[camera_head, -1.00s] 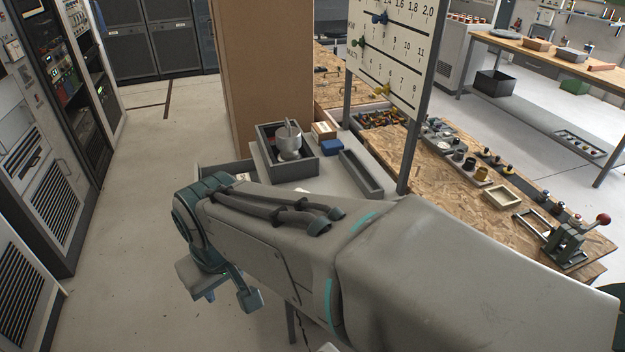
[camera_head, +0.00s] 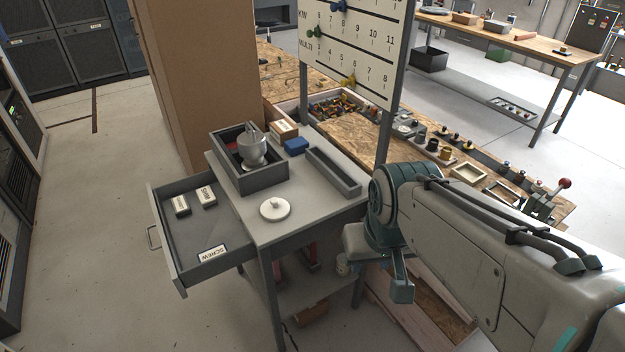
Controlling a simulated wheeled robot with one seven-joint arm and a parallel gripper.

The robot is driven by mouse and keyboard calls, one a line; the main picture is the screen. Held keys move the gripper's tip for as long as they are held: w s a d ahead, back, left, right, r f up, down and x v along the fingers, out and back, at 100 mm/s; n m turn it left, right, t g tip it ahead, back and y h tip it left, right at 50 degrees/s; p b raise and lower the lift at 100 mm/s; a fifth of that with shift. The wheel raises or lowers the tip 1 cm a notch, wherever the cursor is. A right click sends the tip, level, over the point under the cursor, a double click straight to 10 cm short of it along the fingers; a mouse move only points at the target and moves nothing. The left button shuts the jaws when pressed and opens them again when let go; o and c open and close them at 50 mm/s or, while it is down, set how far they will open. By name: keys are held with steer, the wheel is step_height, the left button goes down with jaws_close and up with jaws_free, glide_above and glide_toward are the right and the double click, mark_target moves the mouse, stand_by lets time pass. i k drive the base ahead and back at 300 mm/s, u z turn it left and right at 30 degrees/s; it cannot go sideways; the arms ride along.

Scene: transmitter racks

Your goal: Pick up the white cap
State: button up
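The white cap (camera_head: 275,209) is a round, flat lid with a small knob on top. It lies on the grey top of a small side table (camera_head: 300,222), near its front left edge. My gripper (camera_head: 385,272) hangs to the right of this table, below my arm, apart from the cap. Its fingers look spread, with nothing seen between them; part of the gripper is hidden by its own body.
An open drawer (camera_head: 190,232) with small labelled boxes juts out left of the table. A dark tray (camera_head: 245,180) holding a mortar (camera_head: 253,150), a blue box (camera_head: 297,146) and a narrow grey tray (camera_head: 333,172) stand behind the cap. A sign post (camera_head: 386,125) rises at the right.

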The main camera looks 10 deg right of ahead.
mark_target(275, 209)
steer(key=z, duration=0.1)
steer(key=i, duration=0.9)
steer(key=u, duration=0.35)
